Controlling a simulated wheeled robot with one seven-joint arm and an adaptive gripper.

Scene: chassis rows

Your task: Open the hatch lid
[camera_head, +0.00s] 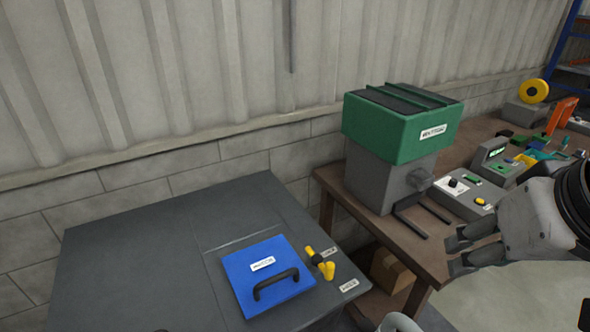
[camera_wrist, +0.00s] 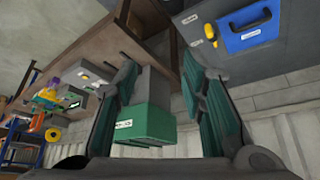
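The hatch lid (camera_head: 262,275) is a blue square plate with a black bar handle (camera_head: 276,284) and a white label. It lies shut on the top of a dark grey cabinet (camera_head: 130,270). A yellow latch-like part (camera_head: 320,263) sits at its right edge. My gripper (camera_head: 460,250) is off to the right, well apart from the lid, over the front of the brown bench. In the wrist view the blue lid (camera_wrist: 258,26) shows at the upper right, beyond the fingers. The two fingers (camera_wrist: 160,85) are spread apart with nothing between them.
A green and grey machine (camera_head: 400,135) stands on the brown bench (camera_head: 385,230) right of the cabinet. Small devices (camera_head: 465,193) and coloured parts lie farther right. A blue shelf (camera_head: 565,50) stands at the far right. The cabinet top left of the lid is clear.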

